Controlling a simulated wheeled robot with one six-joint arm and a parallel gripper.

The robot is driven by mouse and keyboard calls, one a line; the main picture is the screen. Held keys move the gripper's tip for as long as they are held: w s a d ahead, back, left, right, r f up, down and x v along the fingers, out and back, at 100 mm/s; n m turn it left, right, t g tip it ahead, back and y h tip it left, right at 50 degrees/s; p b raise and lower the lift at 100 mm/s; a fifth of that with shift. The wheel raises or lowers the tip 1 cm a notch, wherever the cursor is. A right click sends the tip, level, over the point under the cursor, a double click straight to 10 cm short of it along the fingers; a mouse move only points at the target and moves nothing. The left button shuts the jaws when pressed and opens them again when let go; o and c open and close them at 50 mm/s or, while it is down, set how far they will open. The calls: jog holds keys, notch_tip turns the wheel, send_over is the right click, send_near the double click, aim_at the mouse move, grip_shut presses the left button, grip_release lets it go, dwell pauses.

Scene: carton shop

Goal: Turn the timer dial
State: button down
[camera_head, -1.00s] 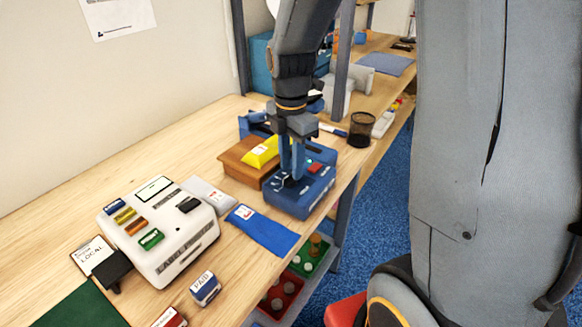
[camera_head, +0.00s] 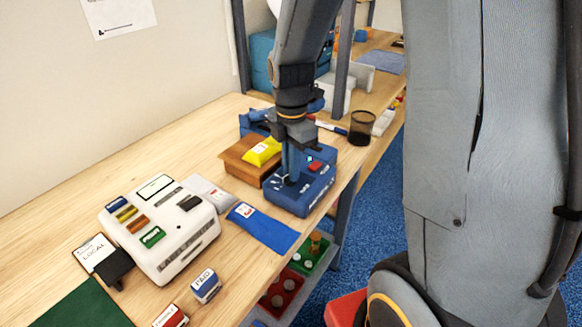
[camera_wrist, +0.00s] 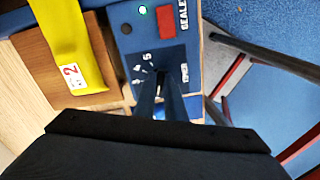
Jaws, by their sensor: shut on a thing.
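A blue sealer box (camera_head: 311,192) stands near the front edge of the wooden bench. In the wrist view its top (camera_wrist: 165,38) shows a lit green lamp, a red button and a dark dial plate (camera_wrist: 146,62) with numbers and the word TIMER. My gripper (camera_head: 291,180) points down onto this plate. It also shows in the wrist view (camera_wrist: 172,80), with its fingers close together over the plate. It is shut on the timer dial, which the fingers hide almost wholly.
A brown wooden block (camera_head: 238,168) with a yellow packet (camera_head: 262,151) on it stands just left of the sealer. A blue packet (camera_head: 262,228) and a white label printer (camera_head: 162,243) lie nearer. A black mesh cup (camera_head: 361,127) stands beyond at the right.

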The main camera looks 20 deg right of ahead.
jog(key=m+p, duration=0.1)
jog(key=m, duration=0.2)
jog(key=shift+s+r+p, duration=0.1)
jog(key=shift+p, duration=0.3)
jog(key=shift+m+p, duration=0.55)
jog(key=shift+m, duration=1.25)
jog(key=c, duration=1.8)
grip_release()
jog(key=shift+s+r+b, duration=0.1)
jog(key=shift+r+b, duration=0.75)
jog(key=shift+r, duration=3)
jog(key=shift+m, duration=0.3)
